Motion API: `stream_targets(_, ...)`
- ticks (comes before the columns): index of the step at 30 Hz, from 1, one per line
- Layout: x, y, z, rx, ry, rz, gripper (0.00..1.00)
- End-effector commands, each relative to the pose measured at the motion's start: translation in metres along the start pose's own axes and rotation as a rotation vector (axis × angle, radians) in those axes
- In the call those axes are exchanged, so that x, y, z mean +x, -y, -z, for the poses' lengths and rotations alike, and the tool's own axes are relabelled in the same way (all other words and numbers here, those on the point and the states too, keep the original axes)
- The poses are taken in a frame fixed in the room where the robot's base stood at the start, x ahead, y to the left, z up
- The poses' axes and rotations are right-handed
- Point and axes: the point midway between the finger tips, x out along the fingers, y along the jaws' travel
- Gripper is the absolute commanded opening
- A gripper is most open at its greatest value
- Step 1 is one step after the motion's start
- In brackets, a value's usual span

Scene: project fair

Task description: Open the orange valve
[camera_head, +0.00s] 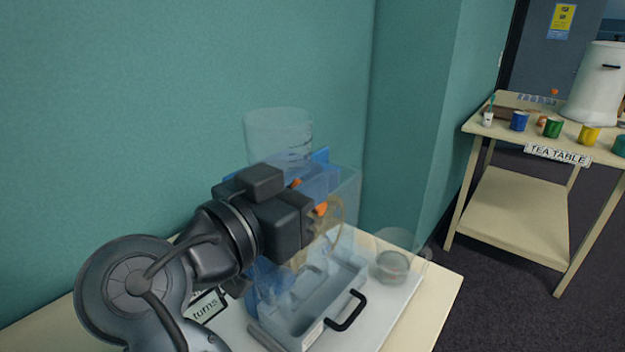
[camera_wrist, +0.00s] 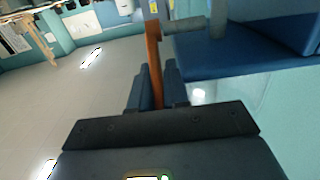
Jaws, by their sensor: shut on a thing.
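The orange valve (camera_wrist: 153,55) shows in the wrist view as a narrow orange lever joined to a grey rod. My gripper (camera_wrist: 156,85) is shut on this lever, with one dark blue finger on each side of it. In the head view, orange parts (camera_head: 321,208) show just beyond my gripper's dark body, on a clear and blue apparatus (camera_head: 347,190). My wrist and gripper hide much of the apparatus's left side there. Which way the valve is turned I cannot tell.
A clear cylinder (camera_head: 278,135) stands on the apparatus. A tray with a black handle (camera_head: 347,311) and a clear round vessel (camera_head: 393,265) are at its front and right. The tea table (camera_head: 520,210) with several cups is at the right, with dark floor between.

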Motion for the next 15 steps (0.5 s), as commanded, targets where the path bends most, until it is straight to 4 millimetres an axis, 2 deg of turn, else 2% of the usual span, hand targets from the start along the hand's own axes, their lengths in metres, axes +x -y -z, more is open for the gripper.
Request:
stream_targets(11, -0.0002, 0.0001, 0.0003, 0.000, 0.004, 0.000, 0.00)
stream_targets(15, 0.0038, 0.0003, 0.0027, 0.004, 0.079, 0.000, 0.00)
